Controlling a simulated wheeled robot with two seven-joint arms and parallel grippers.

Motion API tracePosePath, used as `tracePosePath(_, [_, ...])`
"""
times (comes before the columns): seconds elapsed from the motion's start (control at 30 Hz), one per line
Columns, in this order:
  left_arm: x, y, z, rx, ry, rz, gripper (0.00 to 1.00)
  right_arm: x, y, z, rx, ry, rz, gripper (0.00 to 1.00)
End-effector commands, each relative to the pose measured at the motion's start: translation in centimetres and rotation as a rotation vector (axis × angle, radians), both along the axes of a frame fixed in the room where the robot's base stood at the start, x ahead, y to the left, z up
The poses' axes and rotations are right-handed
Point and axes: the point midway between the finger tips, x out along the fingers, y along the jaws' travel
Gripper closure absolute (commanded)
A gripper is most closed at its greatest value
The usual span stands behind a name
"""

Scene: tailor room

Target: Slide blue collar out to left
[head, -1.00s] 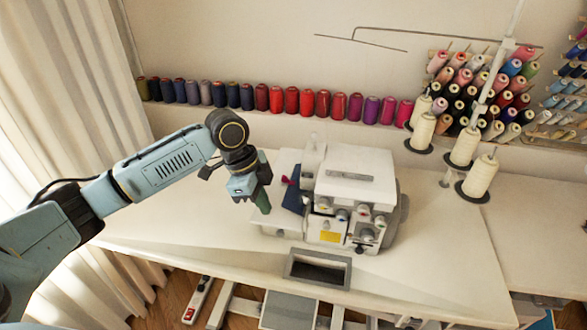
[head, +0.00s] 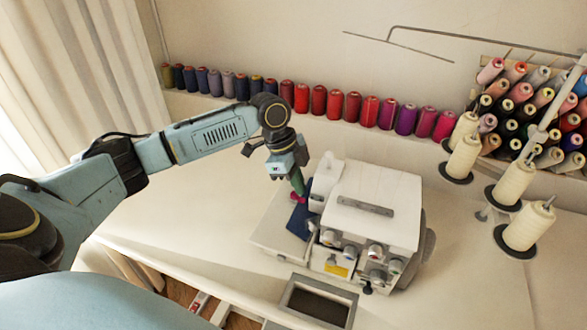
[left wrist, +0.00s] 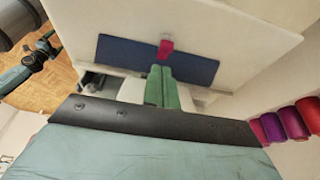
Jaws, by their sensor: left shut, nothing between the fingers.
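The blue collar (head: 300,222) is a dark blue flat strip on the white plate at the left side of the white sewing machine (head: 372,208). A pink clip (head: 299,198) sits on it. In the left wrist view the collar (left wrist: 125,50) spans across, with the pink clip (left wrist: 166,49) near its middle. My left gripper (head: 298,185) is shut and empty, its green fingers pointing down over the collar beside the clip. In the wrist view its fingertips (left wrist: 161,72) overlap the collar's edge; I cannot tell whether they touch it.
Cream thread cones (head: 525,224) stand on holders at the right. A row of colored spools (head: 335,104) lines the back ledge. The table (head: 190,225) is clear to the left.

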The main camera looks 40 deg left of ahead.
Motion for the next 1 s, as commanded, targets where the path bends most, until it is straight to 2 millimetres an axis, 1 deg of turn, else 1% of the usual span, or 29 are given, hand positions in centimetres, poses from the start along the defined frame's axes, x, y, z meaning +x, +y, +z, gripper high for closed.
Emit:
tracePosePath(0.03, [0.0, -0.3, -0.7, -0.001, 0.003, -0.001, 1.00, 0.5, 0.0, -0.1, 0.001, -0.008, 0.000, 0.07])
tracePosePath(0.1, [0.1, -0.5, -1.4, 0.000, 0.001, -0.001, 1.00, 1.3, 0.1, -0.1, 0.001, -0.020, 0.000, 0.07])
tracePosePath(0.23, [0.2, -0.7, -2.1, 0.001, 0.000, -0.001, 1.00, 2.4, 0.1, -0.1, 0.003, -0.039, 0.000, 0.07])
tracePosePath(0.43, [0.2, -0.7, -2.2, 0.001, 0.000, -0.001, 1.00, 2.4, 0.1, -0.1, 0.003, -0.038, 0.000, 0.07])
tracePosePath(0.6, [0.1, -0.6, -2.1, 0.001, 0.000, 0.000, 1.00, 1.9, 0.1, 0.0, 0.003, -0.031, 0.000, 0.07])
tracePosePath(0.67, [0.0, -0.2, -2.1, 0.002, 0.002, 0.002, 1.00, 1.7, 0.1, 0.4, 0.002, -0.028, 0.000, 0.07])
tracePosePath(0.83, [-0.6, 2.2, -1.9, 0.003, 0.006, 0.005, 1.00, 1.5, 0.0, 2.1, 0.001, -0.024, 0.000, 0.07])
tracePosePath(0.9, [-0.9, 3.2, -2.0, 0.004, 0.007, 0.004, 1.00, 1.5, 0.0, 2.6, 0.001, -0.023, 0.000, 0.07])
tracePosePath(1.0, [-1.0, 4.0, -2.0, 0.002, 0.003, 0.002, 1.00, 1.5, 0.0, 2.9, 0.001, -0.023, 0.000, 0.07])
